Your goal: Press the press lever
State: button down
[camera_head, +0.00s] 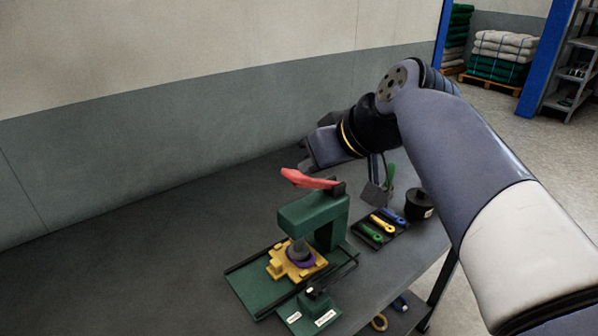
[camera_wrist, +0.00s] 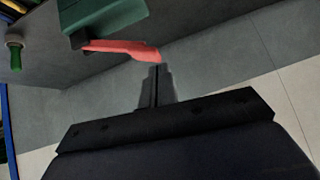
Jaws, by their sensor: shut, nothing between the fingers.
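The green press (camera_head: 312,212) stands on the dark table, and its red lever (camera_head: 309,180) sticks out to the left from the top, roughly level. In the wrist view the lever (camera_wrist: 122,49) runs across from the green press head (camera_wrist: 100,18), its free end near my fingertips. My gripper (camera_head: 304,165) is shut and empty, just above the lever in the head view. Its closed fingers (camera_wrist: 158,70) point toward the lever's free end; I cannot tell whether they touch it.
A black tray (camera_head: 367,237) with green, yellow and blue handled tools lies right of the press. A black round container (camera_head: 420,205) and a green-handled tool (camera_head: 389,176) stand behind it. The wall (camera_head: 150,140) runs behind the table. The table's left side is clear.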

aim_at(289, 178)
jog(key=shift+v, duration=1.4)
jog(key=shift+a, duration=0.15)
jog(key=x, duration=0.7)
jog(key=shift+w+d, duration=0.1)
jog(key=shift+d, duration=0.15)
